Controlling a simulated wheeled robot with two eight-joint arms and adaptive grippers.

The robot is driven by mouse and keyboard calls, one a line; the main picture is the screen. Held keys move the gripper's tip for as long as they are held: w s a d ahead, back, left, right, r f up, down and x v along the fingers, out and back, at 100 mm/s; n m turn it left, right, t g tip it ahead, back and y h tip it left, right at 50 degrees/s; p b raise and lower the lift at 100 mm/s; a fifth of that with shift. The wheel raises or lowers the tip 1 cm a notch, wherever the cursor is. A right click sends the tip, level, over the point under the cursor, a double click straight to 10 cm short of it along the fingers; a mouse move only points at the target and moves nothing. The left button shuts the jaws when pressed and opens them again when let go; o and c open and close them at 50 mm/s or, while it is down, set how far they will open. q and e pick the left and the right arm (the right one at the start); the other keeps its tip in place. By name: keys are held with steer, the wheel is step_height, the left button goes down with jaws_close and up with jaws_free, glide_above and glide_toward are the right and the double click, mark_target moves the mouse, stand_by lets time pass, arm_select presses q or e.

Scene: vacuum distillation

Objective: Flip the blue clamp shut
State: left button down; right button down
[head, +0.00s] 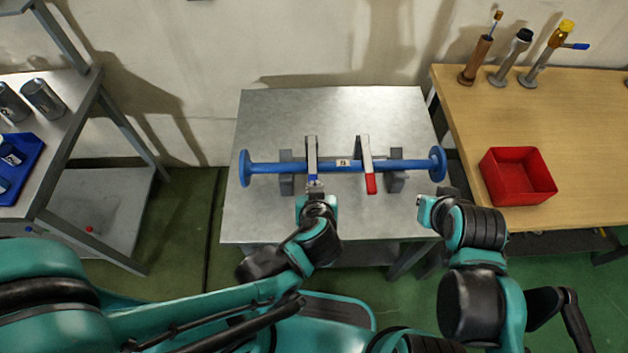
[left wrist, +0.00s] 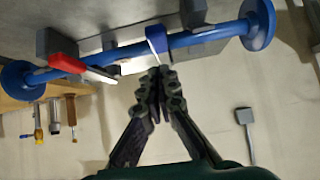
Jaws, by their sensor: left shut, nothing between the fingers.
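The blue clamp (head: 312,160) is a grey lever with a blue tip, lying across a blue flanged pipe (head: 275,168) on the metal table. It also shows in the left wrist view (left wrist: 156,42), with its blue end near my fingertips. My left gripper (head: 314,198) is at the near end of this clamp. In the left wrist view its fingers (left wrist: 160,74) are closed together and empty, just by the blue end; I cannot tell whether they touch it. My right gripper (head: 427,208) is off the table's right front corner, its fingers unclear.
A red-tipped clamp (head: 369,170) lies across the pipe to the right, near the blue one. Grey supports (head: 397,182) hold the pipe. A red bin (head: 517,176) and tools stand on the wooden table (head: 580,110) at right. The metal table (head: 260,215) is bare in front.

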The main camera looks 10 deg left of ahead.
arm_select(q)
steer(key=s+d+r+p, duration=0.1)
steer(key=s+p, duration=0.1)
steer(key=s, duration=0.5)
steer(key=shift+s+d+r, duration=0.15)
steer(key=shift+d+r, duration=0.1)
steer(key=shift+r, duration=0.1)
arm_select(e)
steer(key=shift+w+r, duration=0.2)
steer(key=shift+r, duration=0.4)
steer(key=shift+w+r, duration=0.2)
steer(key=shift+r, duration=0.35)
arm_select(q)
steer(key=w+a+r+m+g+h+b, duration=0.1)
steer(key=w+a+r, duration=0.1)
steer(key=a, duration=0.4)
steer(key=w+a+r+m+g+h+b, duration=0.1)
steer(key=w+a+r+g, duration=0.1)
steer(key=a, duration=0.4)
steer(key=shift+w+a+r, duration=0.2)
steer(key=shift+w+a, duration=0.1)
steer(key=shift+w, duration=0.15)
arm_select(e)
step_height(320, 180, down, 3)
steer(key=shift+r, duration=0.1)
